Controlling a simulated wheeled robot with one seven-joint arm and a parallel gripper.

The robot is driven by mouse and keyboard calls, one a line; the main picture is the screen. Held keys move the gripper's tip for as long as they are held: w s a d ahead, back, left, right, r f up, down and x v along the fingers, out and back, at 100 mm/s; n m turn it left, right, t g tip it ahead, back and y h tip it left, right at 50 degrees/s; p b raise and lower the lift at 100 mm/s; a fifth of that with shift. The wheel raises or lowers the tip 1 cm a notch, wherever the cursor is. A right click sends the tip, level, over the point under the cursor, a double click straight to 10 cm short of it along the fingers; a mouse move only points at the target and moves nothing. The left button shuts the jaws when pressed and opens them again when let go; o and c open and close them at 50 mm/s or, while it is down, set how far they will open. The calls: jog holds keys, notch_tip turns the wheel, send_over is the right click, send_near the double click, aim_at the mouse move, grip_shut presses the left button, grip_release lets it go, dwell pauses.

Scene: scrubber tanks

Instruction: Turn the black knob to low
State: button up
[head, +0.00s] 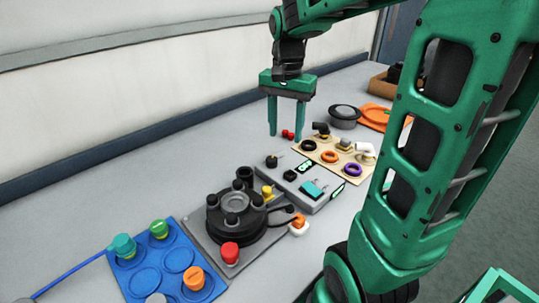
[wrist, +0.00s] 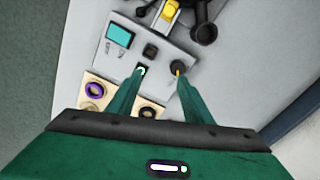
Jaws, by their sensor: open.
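The black knob (head: 272,161) is a small round dial with a yellow-orange pointer, at the far left corner of a grey control box (head: 318,203). The knob also shows in the wrist view (wrist: 178,66), just beyond the tip of the right finger. Its pointer reaches down toward that fingertip; any level marking is too small to read. My gripper (head: 286,136) is open and empty, pointing down above the far end of the box. In the wrist view my gripper's fingers (wrist: 161,76) are spread apart, with the knob close to the right one and not between them.
The box also has a dark square button (head: 290,174), a teal switch (head: 312,188) and lit green displays. A board with coloured rings (head: 330,156) lies behind it. A black round device with a red knob (head: 230,253) and a blue tray (head: 150,275) stand in front.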

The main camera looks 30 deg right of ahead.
aim_at(272, 159)
jog(key=w+a+m, duration=0.1)
jog(key=w+a, duration=0.1)
jog(key=w, duration=0.2)
jog(key=f, duration=1)
jog(key=shift+d+f, duration=0.25)
